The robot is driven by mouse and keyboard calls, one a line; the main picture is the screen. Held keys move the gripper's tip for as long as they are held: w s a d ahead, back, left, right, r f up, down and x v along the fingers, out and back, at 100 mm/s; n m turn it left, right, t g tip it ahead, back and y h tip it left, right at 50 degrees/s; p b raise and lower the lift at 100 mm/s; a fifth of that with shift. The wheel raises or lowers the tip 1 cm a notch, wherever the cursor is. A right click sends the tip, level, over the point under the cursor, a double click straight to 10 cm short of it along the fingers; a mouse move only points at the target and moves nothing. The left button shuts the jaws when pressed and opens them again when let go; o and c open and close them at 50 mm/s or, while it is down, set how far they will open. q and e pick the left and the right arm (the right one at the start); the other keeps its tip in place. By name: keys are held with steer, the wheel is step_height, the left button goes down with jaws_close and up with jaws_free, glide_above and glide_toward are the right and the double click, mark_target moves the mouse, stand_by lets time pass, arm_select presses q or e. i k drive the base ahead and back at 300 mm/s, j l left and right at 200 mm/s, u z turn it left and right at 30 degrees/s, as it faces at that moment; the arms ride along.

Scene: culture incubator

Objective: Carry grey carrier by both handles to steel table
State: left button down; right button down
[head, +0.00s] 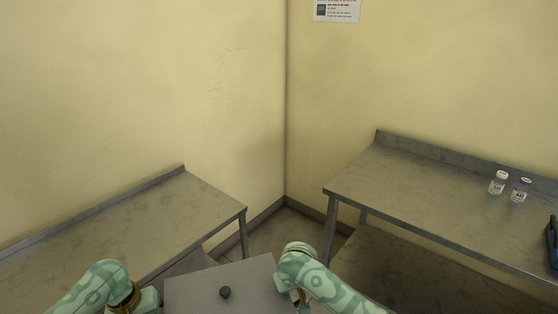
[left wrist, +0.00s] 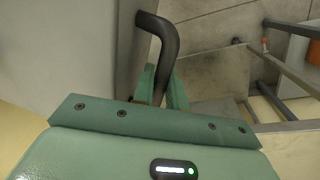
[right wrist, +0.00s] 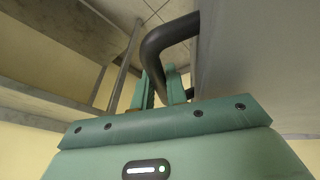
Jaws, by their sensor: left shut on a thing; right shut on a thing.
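The carrier's lower part is out of the head view. Steel tables stand left (head: 190,215) and right (head: 400,190) of the room corner.
Two small white-labelled vials (head: 498,183) (head: 521,190) stand on the right table, with a dark object (head: 552,240) at its right edge. The left table's visible top is bare. A floor gap (head: 285,230) lies between the tables at the corner.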

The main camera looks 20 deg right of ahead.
mark_target(420, 199)
steer(key=z, duration=1.55)
